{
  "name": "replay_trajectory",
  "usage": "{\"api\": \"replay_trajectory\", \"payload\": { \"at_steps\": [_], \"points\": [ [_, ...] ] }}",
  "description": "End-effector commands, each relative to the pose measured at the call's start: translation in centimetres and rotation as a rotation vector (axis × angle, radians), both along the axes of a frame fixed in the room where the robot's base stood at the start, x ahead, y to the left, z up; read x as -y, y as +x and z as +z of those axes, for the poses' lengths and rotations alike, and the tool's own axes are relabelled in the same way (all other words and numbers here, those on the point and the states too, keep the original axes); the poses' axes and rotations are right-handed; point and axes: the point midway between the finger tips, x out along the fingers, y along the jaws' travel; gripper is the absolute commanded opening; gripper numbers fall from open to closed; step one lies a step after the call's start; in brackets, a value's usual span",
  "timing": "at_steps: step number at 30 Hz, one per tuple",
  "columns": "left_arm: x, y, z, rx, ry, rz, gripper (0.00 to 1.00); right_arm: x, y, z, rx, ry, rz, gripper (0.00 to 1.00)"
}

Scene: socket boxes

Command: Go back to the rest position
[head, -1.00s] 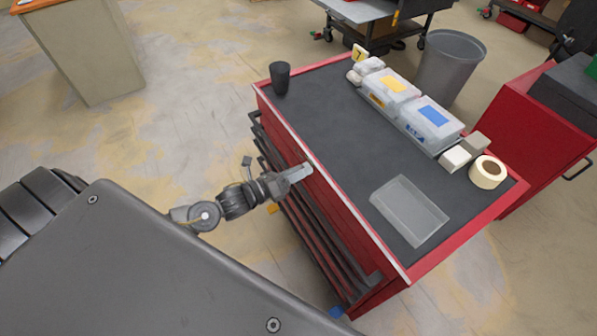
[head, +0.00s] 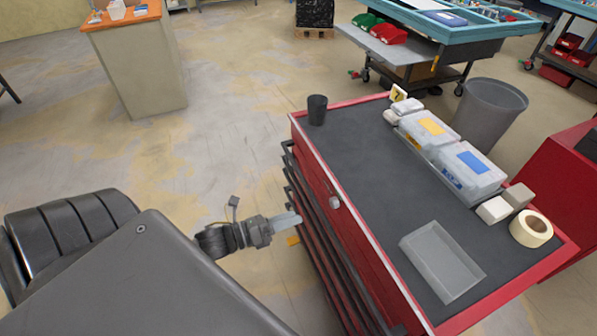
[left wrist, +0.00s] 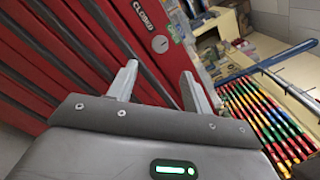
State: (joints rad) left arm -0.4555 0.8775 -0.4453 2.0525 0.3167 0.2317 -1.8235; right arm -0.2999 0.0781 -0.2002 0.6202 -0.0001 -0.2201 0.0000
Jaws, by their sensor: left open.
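My left gripper (head: 290,222) is beside the drawer side of the red cabinet (head: 325,190), below the level of its top. In the left wrist view the two fingers (left wrist: 158,84) stand apart with nothing between them, and the cabinet's red drawers (left wrist: 60,60) fill the upper left. My right gripper is in neither view now. Two clear socket boxes, one with a yellow label (head: 428,128) and one with a blue label (head: 470,168), sit in a row at the back of the cabinet top. An empty translucent tray (head: 442,262) lies near the front right.
A black cup (head: 317,109) stands at the top's far left corner. White blocks (head: 494,210) and a tape roll (head: 531,229) sit at the right end. A grey bin (head: 490,115) is behind the cabinet. Open floor (head: 220,130) lies left of the cabinet.

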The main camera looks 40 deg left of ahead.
Motion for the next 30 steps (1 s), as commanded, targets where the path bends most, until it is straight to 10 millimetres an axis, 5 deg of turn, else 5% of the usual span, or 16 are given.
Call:
{"api": "replay_trajectory", "payload": {
  "at_steps": [17,23,26,30],
  "points": [
    [-0.1,-0.1,0.0,0.000,-0.001,0.001,0.50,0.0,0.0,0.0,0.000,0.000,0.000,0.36],
    [-0.2,-0.1,-0.4,-0.100,-0.132,0.010,0.50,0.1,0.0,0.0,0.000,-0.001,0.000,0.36],
    [-2.0,0.1,-4.0,-0.287,-0.262,0.068,0.50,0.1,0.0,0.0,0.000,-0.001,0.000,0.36],
    [-7.4,-0.5,-12.9,-0.592,-0.473,0.291,0.50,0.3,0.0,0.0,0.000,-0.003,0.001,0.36]
  ]
}}
